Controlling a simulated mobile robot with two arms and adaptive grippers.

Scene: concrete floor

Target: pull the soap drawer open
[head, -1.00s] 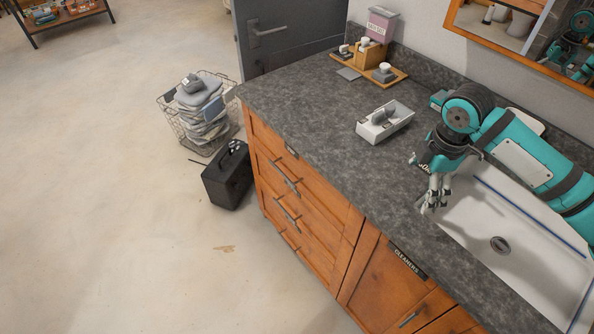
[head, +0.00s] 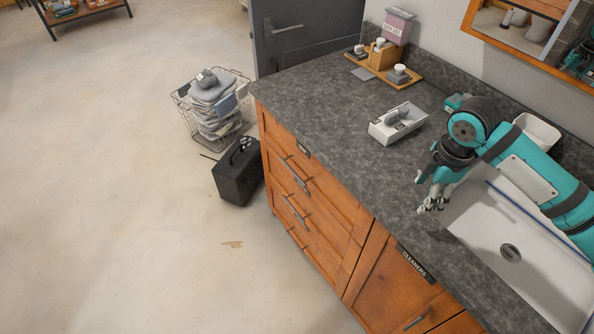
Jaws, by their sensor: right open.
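The wooden cabinet has a stack of drawers (head: 318,208) on its left side, with dark bar handles and small label plates. They look shut. The labels are too small to read, so I cannot tell which is the soap drawer. My right gripper (head: 431,206) is open and empty, above the counter at the left edge of the sink, to the right of the drawers and apart from them. My left gripper is out of view.
A grey box (head: 397,122) and a wooden tray (head: 408,78) with small containers stand on the dark counter (head: 325,115). The white sink (head: 535,270) is at right. A black case (head: 238,180) and wire basket (head: 190,121) stand on the floor left of the drawers.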

